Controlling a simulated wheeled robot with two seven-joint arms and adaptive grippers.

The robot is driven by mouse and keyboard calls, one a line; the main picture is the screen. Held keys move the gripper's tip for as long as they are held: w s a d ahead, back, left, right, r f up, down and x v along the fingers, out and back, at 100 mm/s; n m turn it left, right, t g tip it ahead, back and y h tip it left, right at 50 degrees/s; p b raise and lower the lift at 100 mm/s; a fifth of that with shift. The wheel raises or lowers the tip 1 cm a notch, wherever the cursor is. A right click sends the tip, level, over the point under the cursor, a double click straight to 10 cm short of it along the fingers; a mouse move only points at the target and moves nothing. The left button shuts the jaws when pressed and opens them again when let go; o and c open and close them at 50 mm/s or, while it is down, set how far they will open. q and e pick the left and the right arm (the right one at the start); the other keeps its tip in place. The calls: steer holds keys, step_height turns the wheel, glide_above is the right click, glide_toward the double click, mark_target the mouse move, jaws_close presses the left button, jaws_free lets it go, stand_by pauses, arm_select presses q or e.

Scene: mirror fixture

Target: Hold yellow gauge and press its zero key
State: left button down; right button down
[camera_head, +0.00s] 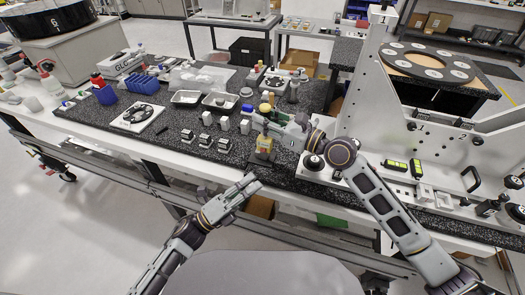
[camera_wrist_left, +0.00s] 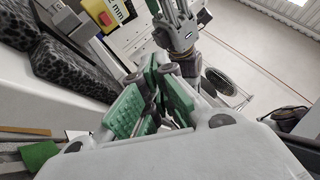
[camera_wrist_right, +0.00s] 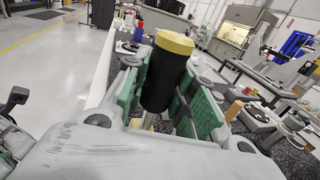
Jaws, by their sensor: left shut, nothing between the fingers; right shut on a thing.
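The yellow gauge (camera_head: 264,145) is near the front edge of the dark bench top in the head view. In the left wrist view its yellow face with a red key (camera_wrist_left: 105,17) and a label reading "mm" shows at the upper left, partly cut off. My right gripper (camera_head: 262,119) is shut around a black cylinder with a yellow cap (camera_wrist_right: 168,72), which looks like the gauge's upright handle. I cannot tell whether the gauge touches the bench. My left gripper (camera_head: 252,181) is shut and empty, in front of and below the gauge, apart from it; its green-padded fingers (camera_wrist_left: 150,103) are together.
Several small blocks (camera_head: 205,140) stand left of the gauge. A tall grey fixture (camera_head: 440,150) stands right. The floor before the bench is clear.

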mark_target(263, 150)
arm_select(q)
steer(key=shift+w+d, duration=0.4)
steer(key=shift+w, duration=0.85)
steer(key=shift+w+d, duration=0.45)
steer(key=shift+w, duration=0.75)
steer(key=shift+w+d, duration=0.4)
steer(key=shift+w, duration=0.85)
steer(key=shift+w+d, duration=0.1)
steer(key=shift+w, duration=0.25)
steer(key=shift+w+d, duration=0.1)
steer(key=shift+w, duration=0.25)
arm_select(e)
steer(key=shift+s+a+r, duration=0.1)
steer(key=shift+s, duration=0.05)
arm_select(q)
steer(key=shift+s+f, duration=0.2)
stand_by(0.4)
steer(key=shift+s+f, duration=0.15)
steer(key=shift+s, duration=0.1)
arm_select(e)
steer(key=shift+w, duration=0.25)
arm_select(q)
steer(key=shift+s, duration=0.25)
arm_select(e)
steer(key=shift+s, duration=0.15)
arm_select(q)
steer(key=shift+w+r, duration=0.1)
steer(key=shift+r, duration=0.1)
